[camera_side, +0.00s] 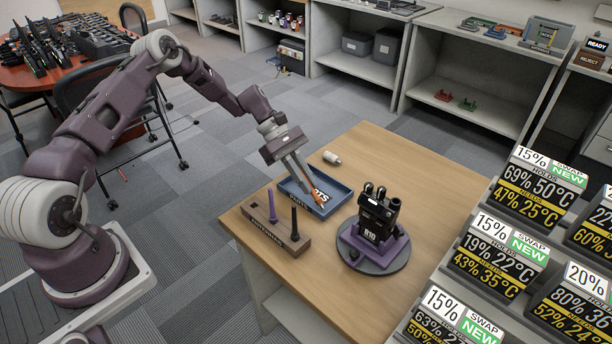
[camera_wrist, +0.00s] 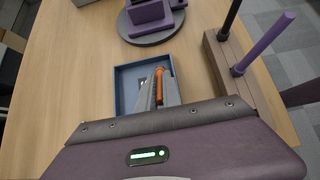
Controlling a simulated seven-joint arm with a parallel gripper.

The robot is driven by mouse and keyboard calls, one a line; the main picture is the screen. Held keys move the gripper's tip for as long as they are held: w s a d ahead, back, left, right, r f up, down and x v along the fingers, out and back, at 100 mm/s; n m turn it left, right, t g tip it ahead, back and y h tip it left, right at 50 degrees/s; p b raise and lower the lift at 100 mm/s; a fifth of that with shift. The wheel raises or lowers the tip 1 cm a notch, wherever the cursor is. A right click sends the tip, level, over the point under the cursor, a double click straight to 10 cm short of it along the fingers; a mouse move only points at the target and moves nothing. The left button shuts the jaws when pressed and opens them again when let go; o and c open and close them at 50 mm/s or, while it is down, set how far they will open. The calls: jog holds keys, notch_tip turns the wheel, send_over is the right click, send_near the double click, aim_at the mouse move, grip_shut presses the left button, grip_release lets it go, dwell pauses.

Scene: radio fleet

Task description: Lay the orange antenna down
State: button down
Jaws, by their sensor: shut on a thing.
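The orange antenna (camera_side: 317,194) is between the fingers of my gripper (camera_side: 309,183), low over the blue tray (camera_side: 346,199). In the wrist view the orange antenna (camera_wrist: 159,83) points out past the fingertips of my gripper (camera_wrist: 160,98), inside the outline of the tray (camera_wrist: 119,82). My gripper is shut on it. The antenna looks tilted in the side view. I cannot tell whether its end touches the tray floor. The fingers hide part of the antenna and of the tray's lettering.
A wooden antenna rack (camera_side: 282,241) with a purple antenna (camera_side: 272,206) and a black antenna (camera_side: 294,222) stands left of the tray. A black radio (camera_side: 376,217) in a purple holder (camera_side: 378,247) is on a grey disc right of it. A pale cylinder (camera_side: 332,158) lies behind.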

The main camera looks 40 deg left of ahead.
jog(key=c, duration=1.4)
grip_release()
jog(key=shift+c, duration=0.2)
jog(key=v, duration=0.7)
jog(key=shift+r, duration=0.15)
